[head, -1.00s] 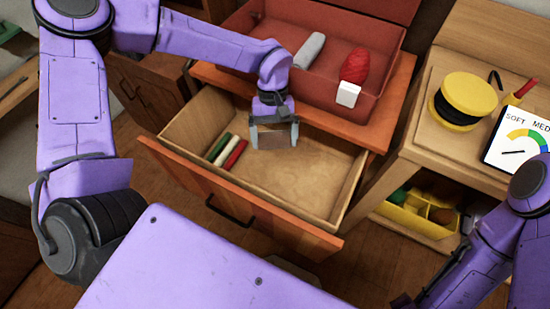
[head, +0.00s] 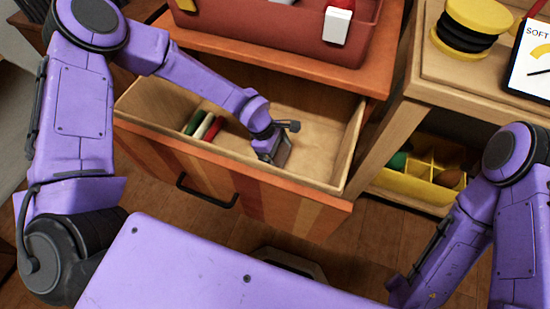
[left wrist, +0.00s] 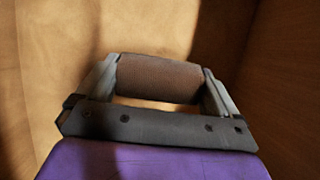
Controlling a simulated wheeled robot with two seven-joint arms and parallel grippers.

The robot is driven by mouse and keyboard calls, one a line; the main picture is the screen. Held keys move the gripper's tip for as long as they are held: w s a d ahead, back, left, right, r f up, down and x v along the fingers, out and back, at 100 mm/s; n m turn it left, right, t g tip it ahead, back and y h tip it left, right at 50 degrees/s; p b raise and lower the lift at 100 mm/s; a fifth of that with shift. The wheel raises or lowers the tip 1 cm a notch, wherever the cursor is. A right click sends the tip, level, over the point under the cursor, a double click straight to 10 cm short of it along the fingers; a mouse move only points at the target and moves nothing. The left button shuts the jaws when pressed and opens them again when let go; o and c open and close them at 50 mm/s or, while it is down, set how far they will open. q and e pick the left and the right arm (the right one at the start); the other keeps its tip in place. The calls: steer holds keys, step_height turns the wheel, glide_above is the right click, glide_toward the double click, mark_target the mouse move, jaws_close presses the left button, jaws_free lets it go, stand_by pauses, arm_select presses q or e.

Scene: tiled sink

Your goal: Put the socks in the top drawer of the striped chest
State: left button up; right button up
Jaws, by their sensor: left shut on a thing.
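The striped chest's top drawer (head: 335,165) is pulled open, with a front of orange and brown stripes (head: 250,200). My left gripper (head: 284,148) is down inside it, right of the middle. It is shut on a brown ribbed roll, probably the socks (left wrist: 158,78), which shows between both fingers in the left wrist view. In the head view the gripper mostly hides the roll. Green (head: 194,123), white (head: 203,126) and red (head: 213,129) rolls lie at the drawer's left side. My right arm shows at the lower right; its gripper is out of view.
A red open case (head: 280,35) sits on the chest top with a white-and-red item (head: 337,25) at its front. A yellow divided tray (head: 410,185) is below.

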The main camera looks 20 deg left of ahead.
mark_target(278, 160)
arm_select(q)
step_height(278, 160, down, 3)
steer(key=shift+s+f, duration=0.1)
steer(key=shift+f, duration=0.15)
steer(key=shift+f+b, duration=0.15)
steer(key=shift+b, duration=0.2)
steer(key=o, duration=0.7)
steer(key=shift+c, duration=0.2)
steer(key=shift+r, duration=0.3)
steer(key=p+v, duration=0.2)
steer(key=v, duration=0.9)
steer(key=shift+a+r, duration=0.15)
steer(key=shift+r, duration=0.25)
